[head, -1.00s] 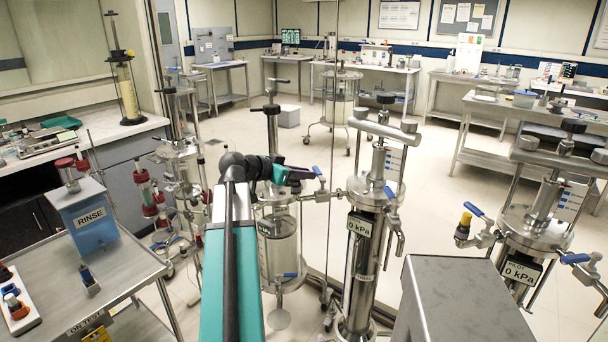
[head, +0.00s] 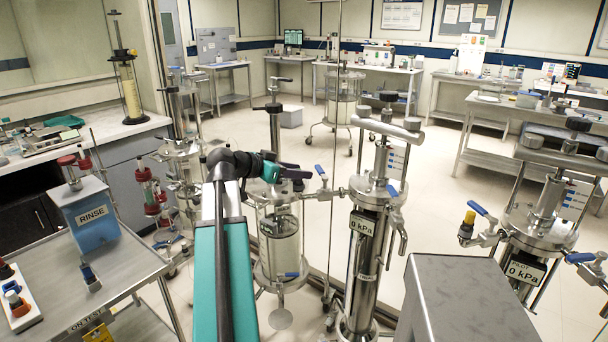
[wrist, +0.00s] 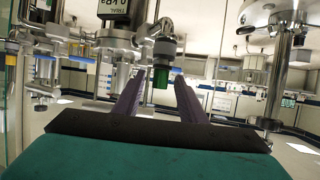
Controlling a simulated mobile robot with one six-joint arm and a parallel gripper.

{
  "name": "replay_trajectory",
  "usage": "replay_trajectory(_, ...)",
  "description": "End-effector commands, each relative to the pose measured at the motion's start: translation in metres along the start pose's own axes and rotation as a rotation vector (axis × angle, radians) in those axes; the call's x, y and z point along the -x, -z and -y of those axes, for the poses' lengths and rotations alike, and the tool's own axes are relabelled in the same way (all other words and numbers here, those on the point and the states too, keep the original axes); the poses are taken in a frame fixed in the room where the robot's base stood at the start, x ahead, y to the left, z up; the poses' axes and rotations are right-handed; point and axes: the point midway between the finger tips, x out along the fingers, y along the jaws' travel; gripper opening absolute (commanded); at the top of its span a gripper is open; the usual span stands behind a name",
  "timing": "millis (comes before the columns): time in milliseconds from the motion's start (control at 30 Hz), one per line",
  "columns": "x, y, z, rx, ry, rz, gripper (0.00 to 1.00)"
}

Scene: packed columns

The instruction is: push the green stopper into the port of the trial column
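The trial column (head: 360,275) stands right of my gripper (head: 305,174) in the head view, with a 0 kPa display near its top. A side port with a blue lever (head: 320,171) reaches left from it. The wrist view is upside down. There the green stopper (wrist: 161,80) is at the dark end of the port (wrist: 165,50), in line with it. I cannot tell how deep it sits. My purple fingers are apart, one on each side of the stopper, with gaps visible. In the head view the gripper hides the stopper.
The pilot column (head: 535,235) with a yellow stopper (head: 469,217) stands at the right. A grey box-shaped surface (head: 465,300) is at front right. A steel cart (head: 110,270) with a blue RINSE container (head: 90,218) is at left. A glass vessel (head: 280,245) stands below my gripper.

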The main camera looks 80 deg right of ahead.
Motion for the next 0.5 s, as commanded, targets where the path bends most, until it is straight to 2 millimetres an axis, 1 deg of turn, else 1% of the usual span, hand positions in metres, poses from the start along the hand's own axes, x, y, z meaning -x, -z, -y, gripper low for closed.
replay_trajectory(33,0.009,-0.001,0.001,-0.001,0.004,-0.001,0.38)
replay_trajectory(200,0.037,-0.002,0.000,-0.001,0.003,0.000,0.38)
replay_trajectory(400,0.068,-0.001,0.000,-0.001,0.003,-0.001,0.38)
replay_trajectory(500,0.081,-0.001,0.000,-0.001,0.003,0.000,0.38)
